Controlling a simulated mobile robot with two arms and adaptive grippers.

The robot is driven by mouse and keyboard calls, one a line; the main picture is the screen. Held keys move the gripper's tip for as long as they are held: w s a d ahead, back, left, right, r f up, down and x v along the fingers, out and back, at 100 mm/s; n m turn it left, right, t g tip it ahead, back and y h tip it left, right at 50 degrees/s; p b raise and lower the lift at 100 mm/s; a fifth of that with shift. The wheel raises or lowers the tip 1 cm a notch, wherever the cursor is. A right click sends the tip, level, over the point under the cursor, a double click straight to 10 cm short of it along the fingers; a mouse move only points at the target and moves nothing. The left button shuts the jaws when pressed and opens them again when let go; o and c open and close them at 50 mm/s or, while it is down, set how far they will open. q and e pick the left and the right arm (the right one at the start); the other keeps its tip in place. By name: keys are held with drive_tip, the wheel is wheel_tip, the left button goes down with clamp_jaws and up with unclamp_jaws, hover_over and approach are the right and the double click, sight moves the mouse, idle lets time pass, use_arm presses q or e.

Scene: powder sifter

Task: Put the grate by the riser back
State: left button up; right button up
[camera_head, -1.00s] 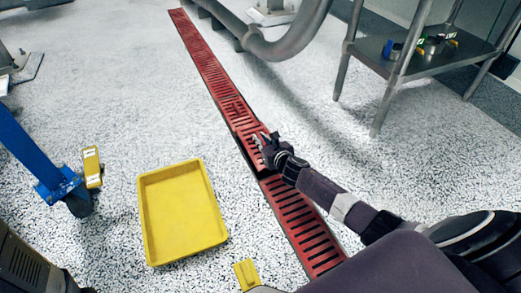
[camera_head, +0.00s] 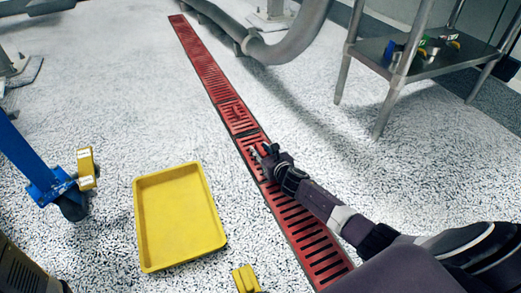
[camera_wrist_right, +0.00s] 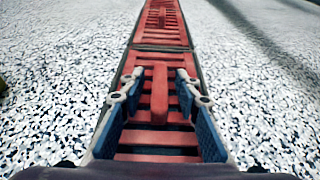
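A red slotted grate (camera_head: 246,141) lies in the long red floor drain (camera_head: 205,68), in line with the sections before and behind it. In the wrist view the grate (camera_wrist_right: 158,139) sits between the channel's side edges, with a thin seam at its far end. My right gripper (camera_head: 259,151) is low over the grate. In the wrist view its blue fingers (camera_wrist_right: 160,88) are spread on either side of the grate's middle bar, with gaps to it. Whether the grate is fully flush is hard to tell. My left gripper is out of view.
A yellow tray (camera_head: 142,225) lies on the speckled floor left of the drain, with a small yellow item (camera_head: 246,279) beside it. A grey curved pipe (camera_head: 285,50) runs near the drain's far part. A steel table (camera_head: 430,62) stands at the right.

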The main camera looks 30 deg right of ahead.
drive_tip(key=shift+s+r, duration=0.1)
drive_tip(key=shift+r, duration=0.15)
drive_tip(key=p+v, duration=0.7)
drive_tip(key=v, duration=0.3)
drive_tip(key=shift+s+r, duration=0.15)
drive_tip(key=shift+s, duration=0.2)
drive_tip(key=shift+s+r, duration=0.1)
drive_tip(key=shift+s, duration=0.4)
